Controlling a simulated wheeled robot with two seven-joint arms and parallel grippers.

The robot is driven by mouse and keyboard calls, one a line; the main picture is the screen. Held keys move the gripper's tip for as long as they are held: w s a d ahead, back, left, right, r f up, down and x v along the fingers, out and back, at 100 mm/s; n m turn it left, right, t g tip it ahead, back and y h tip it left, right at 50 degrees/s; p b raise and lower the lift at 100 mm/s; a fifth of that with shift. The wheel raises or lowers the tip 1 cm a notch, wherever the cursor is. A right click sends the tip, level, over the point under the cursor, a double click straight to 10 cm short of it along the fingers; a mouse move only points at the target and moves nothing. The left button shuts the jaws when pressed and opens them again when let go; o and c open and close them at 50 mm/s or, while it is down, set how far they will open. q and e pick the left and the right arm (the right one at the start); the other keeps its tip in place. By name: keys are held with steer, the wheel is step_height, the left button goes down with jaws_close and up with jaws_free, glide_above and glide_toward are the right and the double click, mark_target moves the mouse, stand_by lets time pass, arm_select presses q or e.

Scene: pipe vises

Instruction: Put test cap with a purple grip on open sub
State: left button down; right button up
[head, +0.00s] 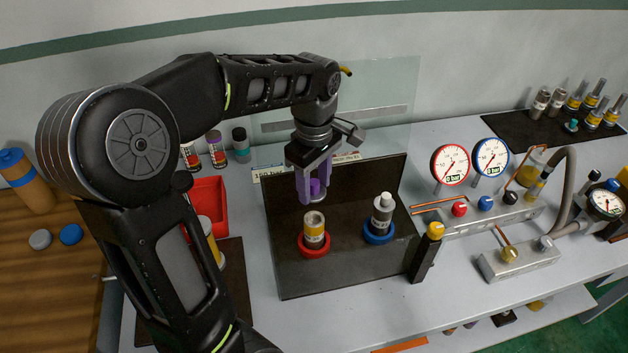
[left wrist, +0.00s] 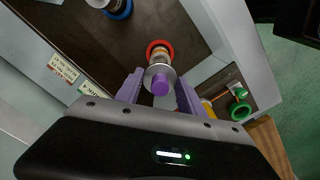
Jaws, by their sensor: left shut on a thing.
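My left gripper (head: 318,197), with purple fingers, is shut on the purple grip of the test cap (head: 316,187). In the left wrist view the purple grip (left wrist: 161,86) sits between the fingers, with the cap's grey disc beyond it. The open sub (head: 314,228), grey with a yellow band, stands upright in the red vise (head: 314,248). The cap is above the sub in the head view, with a gap between them. A second sub (head: 382,214), with a light top piece, stands in the blue vise (head: 378,235). My right gripper is not in view.
A dark panel stands behind the vises. A black post with a yellow top (head: 435,231) is at their right. Gauges (head: 450,165) and a manifold are further right. A red bin (head: 208,205) and several bottles are left, partly behind my arm.

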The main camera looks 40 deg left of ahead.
arm_select(q)
steer(key=shift+f+b, duration=2.2)
steer(key=shift+f, duration=0.7)
steer(key=shift+f+b, duration=0.45)
steer(key=shift+f, duration=0.25)
